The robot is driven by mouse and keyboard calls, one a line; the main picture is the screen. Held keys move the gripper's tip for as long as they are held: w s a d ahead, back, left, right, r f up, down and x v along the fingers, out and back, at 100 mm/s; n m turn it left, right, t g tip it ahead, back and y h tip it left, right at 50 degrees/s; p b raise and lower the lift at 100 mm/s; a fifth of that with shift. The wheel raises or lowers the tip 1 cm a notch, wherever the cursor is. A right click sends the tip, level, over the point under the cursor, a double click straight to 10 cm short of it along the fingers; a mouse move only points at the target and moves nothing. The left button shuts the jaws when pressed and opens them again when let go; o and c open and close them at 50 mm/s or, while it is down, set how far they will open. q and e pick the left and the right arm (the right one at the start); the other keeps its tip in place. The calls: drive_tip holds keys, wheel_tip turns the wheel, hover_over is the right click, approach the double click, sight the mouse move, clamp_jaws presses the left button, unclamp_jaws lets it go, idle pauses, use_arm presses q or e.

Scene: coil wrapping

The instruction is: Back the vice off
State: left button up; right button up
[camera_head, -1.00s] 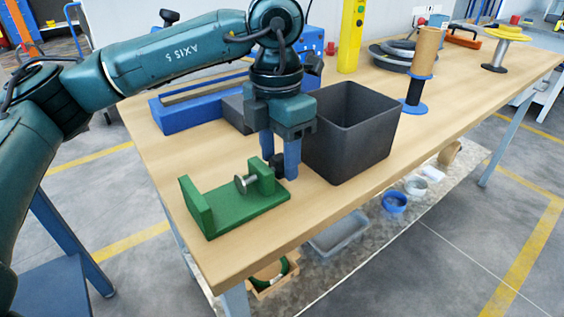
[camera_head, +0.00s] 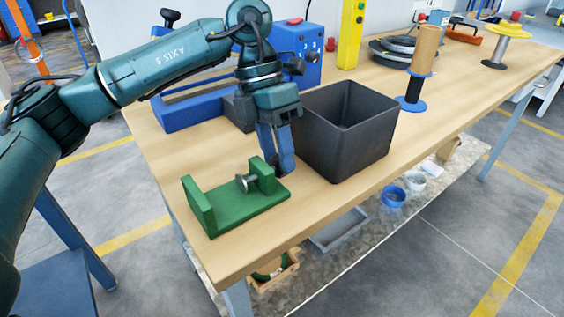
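The green vice (camera_head: 232,207) stands on the near left part of the workbench. It has an upright wall on the left and a smaller upright block on the right. A grey round jaw pad (camera_head: 242,183) on a screw sits between them, apart from the left wall. The black knob (camera_head: 275,161) is behind the right block and partly hidden. My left gripper (camera_head: 279,165) points down with its blue fingers on either side of the knob, and looks shut on it. The gripper is tilted. My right gripper is not in view.
A dark open bin (camera_head: 347,140) stands close right of my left gripper. A blue machine (camera_head: 190,112) lies behind it. A brown roll on a blue spool stand (camera_head: 416,80) is farther right. The bench's front edge (camera_head: 290,241) is near the vice.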

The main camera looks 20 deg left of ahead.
use_arm(q)
drive_tip(key=c, duration=0.3)
drive_tip(key=shift+s+d+r+t+y, duration=0.1)
drive_tip(key=shift+t+y, duration=0.2)
drive_tip(key=shift+y, duration=0.2)
drive_tip(key=shift+c, duration=0.2)
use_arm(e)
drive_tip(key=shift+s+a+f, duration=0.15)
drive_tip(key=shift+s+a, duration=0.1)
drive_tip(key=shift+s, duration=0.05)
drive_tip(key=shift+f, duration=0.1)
use_arm(q)
drive_tip(key=shift+t+y, duration=0.3)
drive_tip(key=o, duration=0.6)
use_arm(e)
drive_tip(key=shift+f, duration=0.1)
use_arm(q)
drive_tip(key=shift+g+h, duration=0.6)
drive_tip(key=shift+h, duration=0.2)
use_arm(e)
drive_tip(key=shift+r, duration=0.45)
use_arm(q)
drive_tip(key=shift+p, duration=0.3)
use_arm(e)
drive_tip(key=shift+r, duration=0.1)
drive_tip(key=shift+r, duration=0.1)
